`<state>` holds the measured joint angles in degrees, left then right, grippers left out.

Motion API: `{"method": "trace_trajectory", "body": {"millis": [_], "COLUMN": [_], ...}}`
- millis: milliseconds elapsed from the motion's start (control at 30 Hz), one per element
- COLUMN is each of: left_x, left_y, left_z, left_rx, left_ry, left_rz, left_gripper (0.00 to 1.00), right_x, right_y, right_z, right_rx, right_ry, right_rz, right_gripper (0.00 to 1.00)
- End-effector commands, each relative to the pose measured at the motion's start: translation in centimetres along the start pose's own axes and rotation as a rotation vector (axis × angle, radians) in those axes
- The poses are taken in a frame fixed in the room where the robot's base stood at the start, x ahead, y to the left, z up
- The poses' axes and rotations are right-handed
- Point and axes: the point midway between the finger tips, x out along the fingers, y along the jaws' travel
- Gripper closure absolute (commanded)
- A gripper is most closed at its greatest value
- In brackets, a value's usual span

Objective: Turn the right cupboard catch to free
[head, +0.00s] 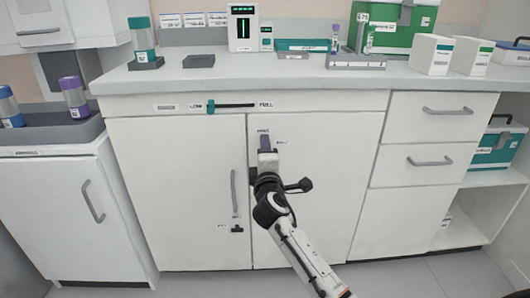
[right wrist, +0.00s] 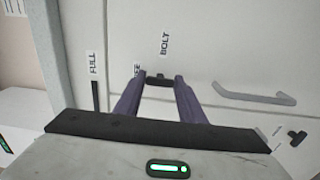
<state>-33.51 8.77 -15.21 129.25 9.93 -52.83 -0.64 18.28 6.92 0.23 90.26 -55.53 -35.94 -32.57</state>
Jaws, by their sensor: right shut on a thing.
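The right cupboard catch (right wrist: 158,80) is a small dark piece on the white cupboard front, between labels reading BOLT (right wrist: 165,43) and, partly hidden, FREE (right wrist: 138,70). My right gripper (right wrist: 158,79) has its two purple fingertips on either side of the catch and is shut on it. In the head view my right gripper (head: 265,143) is at the top of the right cupboard door (head: 320,190), just below the FREE label, and hides the catch. Which label the catch points to cannot be told. My left gripper is not in view.
A second dark catch (head: 237,229) sits low on the left door, below a grey vertical handle (head: 234,193). A teal slider (head: 211,106) marked LOW to FULL is above the doors. The counter (head: 300,80) carries boxes and tubes. Drawers (head: 432,118) are at the right.

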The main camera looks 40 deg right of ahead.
Motion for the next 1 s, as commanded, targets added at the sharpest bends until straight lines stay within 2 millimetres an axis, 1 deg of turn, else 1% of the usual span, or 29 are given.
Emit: {"method": "trace_trajectory", "body": {"millis": [433, 467, 500, 567, 867, 1000], "left_x": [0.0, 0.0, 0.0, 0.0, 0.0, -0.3], "left_y": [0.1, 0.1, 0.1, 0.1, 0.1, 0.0], "left_z": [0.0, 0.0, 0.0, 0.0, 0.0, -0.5], "left_rx": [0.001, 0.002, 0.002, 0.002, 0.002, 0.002], "left_ry": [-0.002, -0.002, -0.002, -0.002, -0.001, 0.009], "left_rz": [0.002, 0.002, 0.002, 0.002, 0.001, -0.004], "left_gripper": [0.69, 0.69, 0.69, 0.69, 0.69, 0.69], "right_x": [0.0, 0.0, 0.0, 0.0, -0.1, -1.4], "right_y": [0.0, 0.0, 0.0, 0.0, 0.0, 0.0], "right_z": [-0.1, -0.1, -0.1, -0.1, -0.1, -0.1], "right_rx": [0.015, 0.015, 0.014, 0.014, 0.011, 0.011], "right_ry": [0.002, 0.002, 0.002, 0.002, 0.001, 0.002], "right_rz": [-0.001, -0.001, -0.001, -0.001, 0.000, -0.002], "right_gripper": [0.86, 0.61, 0.54, 0.45, 0.45, 0.45]}}
